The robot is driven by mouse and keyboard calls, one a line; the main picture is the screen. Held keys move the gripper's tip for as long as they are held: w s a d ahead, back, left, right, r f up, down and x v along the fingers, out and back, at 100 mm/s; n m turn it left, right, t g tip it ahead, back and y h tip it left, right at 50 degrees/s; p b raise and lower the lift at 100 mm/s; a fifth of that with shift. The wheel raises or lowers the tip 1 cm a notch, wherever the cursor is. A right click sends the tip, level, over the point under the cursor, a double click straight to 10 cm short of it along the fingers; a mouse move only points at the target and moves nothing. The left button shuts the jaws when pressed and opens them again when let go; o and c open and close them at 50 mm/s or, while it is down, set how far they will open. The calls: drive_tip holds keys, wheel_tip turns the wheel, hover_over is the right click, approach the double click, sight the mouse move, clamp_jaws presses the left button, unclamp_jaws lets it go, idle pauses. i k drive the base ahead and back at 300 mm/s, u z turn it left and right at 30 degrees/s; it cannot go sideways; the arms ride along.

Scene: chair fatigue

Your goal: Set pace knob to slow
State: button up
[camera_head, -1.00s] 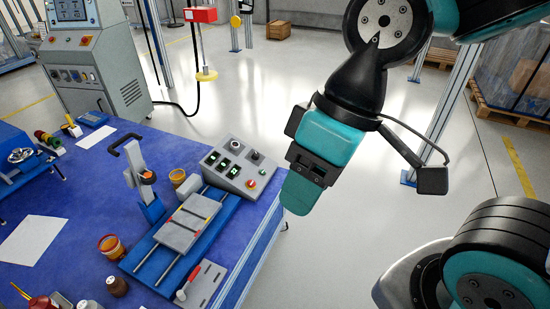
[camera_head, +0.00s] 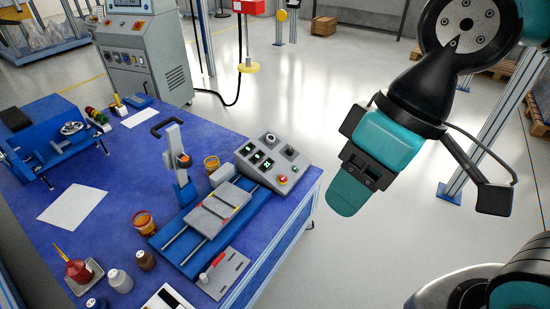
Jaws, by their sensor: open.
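A grey control box (camera_head: 272,160) stands at the right edge of the blue table (camera_head: 110,180). Its sloped top carries green-lit displays, a dark knob (camera_head: 291,151), another small control near its back edge (camera_head: 270,138) and a red button on yellow (camera_head: 283,180). The labels and the knob's setting are too small to read. My gripper (camera_head: 348,195) hangs to the right of the box, past the table edge over the floor in the picture. It is open, seen from the side, with nothing visible in it. It touches neither box nor knob.
A blue rail rig with a grey plate (camera_head: 217,209) stands left of the box, with an upright post (camera_head: 180,165). Jars (camera_head: 144,222), bottles (camera_head: 119,281) and a grey plate with a red-handled lever (camera_head: 222,274) lie nearby. The floor right of the table is open up to a metal post (camera_head: 480,130).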

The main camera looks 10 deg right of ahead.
sight(290, 152)
drive_tip(key=u, duration=0.1)
drive_tip(key=k, duration=0.45)
drive_tip(key=z, duration=0.45)
drive_tip(key=i, duration=1.3)
drive_tip(key=u, duration=0.7)
